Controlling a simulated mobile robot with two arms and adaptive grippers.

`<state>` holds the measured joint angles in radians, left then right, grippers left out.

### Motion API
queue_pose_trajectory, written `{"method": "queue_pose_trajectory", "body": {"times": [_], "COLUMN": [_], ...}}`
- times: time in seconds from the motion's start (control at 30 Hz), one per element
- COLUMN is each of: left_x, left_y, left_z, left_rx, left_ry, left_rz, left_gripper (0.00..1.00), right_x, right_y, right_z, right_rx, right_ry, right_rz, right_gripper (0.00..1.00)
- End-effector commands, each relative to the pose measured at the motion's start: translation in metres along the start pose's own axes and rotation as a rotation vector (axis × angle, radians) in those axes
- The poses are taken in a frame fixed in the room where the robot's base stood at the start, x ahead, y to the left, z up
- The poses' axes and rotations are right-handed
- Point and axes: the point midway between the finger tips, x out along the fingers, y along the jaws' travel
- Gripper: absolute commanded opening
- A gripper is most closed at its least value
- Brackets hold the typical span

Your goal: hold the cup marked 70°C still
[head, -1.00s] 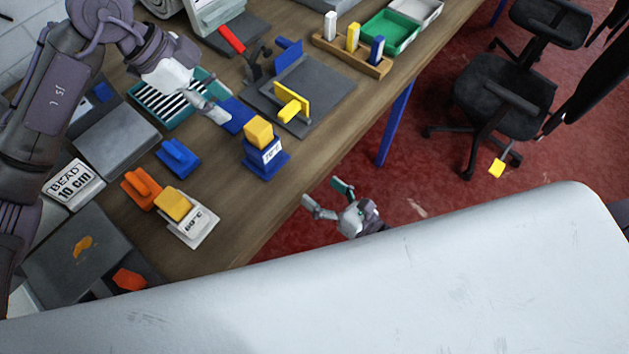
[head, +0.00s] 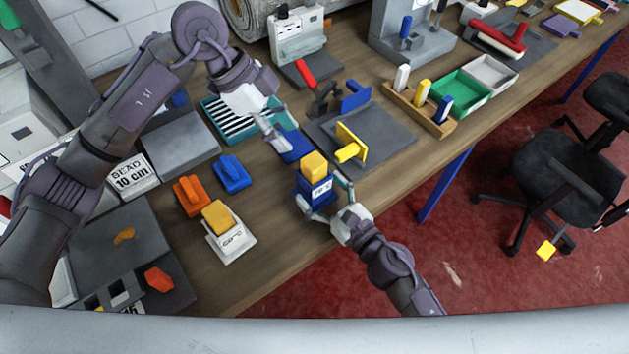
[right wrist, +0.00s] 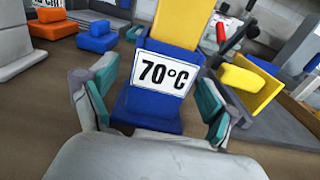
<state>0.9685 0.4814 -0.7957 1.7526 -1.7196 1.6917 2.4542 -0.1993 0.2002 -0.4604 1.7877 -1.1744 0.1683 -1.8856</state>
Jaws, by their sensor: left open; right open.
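The cup marked 70°C (head: 318,190) is a blue block-like holder with a white label and a yellow block on top. It stands upright near the table's front edge; its label fills the middle of the right wrist view (right wrist: 162,75). My right gripper (head: 322,196) is open, with one finger on each side of the cup. In the right wrist view, gaps show between the fingers (right wrist: 152,103) and the cup. My left gripper (head: 272,130) is open above the table, behind and left of the cup, near a flat blue piece (head: 294,147).
A white holder with a yellow block (head: 230,240), an orange piece (head: 188,196) and a blue piece (head: 231,173) stand to the left. A grey plate with a yellow upright (head: 352,145) lies behind right. Bare tabletop (head: 275,235) lies left of the cup.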

Motion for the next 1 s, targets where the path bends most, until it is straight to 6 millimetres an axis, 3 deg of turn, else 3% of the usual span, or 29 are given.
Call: {"method": "queue_pose_trajectory", "body": {"times": [0.2, 0.53, 1.0], "left_x": [0.000, 0.000, 0.000], "left_y": [0.000, 0.000, 0.000], "left_z": [0.000, 0.000, 0.000], "left_rx": [0.000, 0.000, 0.000], "left_ry": [0.000, 0.000, 0.000], "left_rz": [0.000, 0.000, 0.000], "left_gripper": [0.42, 0.42, 0.42], "right_x": [0.021, 0.024, 0.023], "right_y": [0.000, 0.000, 0.000], "right_z": [0.000, 0.000, -0.001], "right_rx": [0.001, 0.001, 0.001], "right_ry": [0.000, 0.001, 0.001], "right_rz": [0.000, 0.000, -0.001], "right_gripper": [0.88, 0.88, 0.12]}}
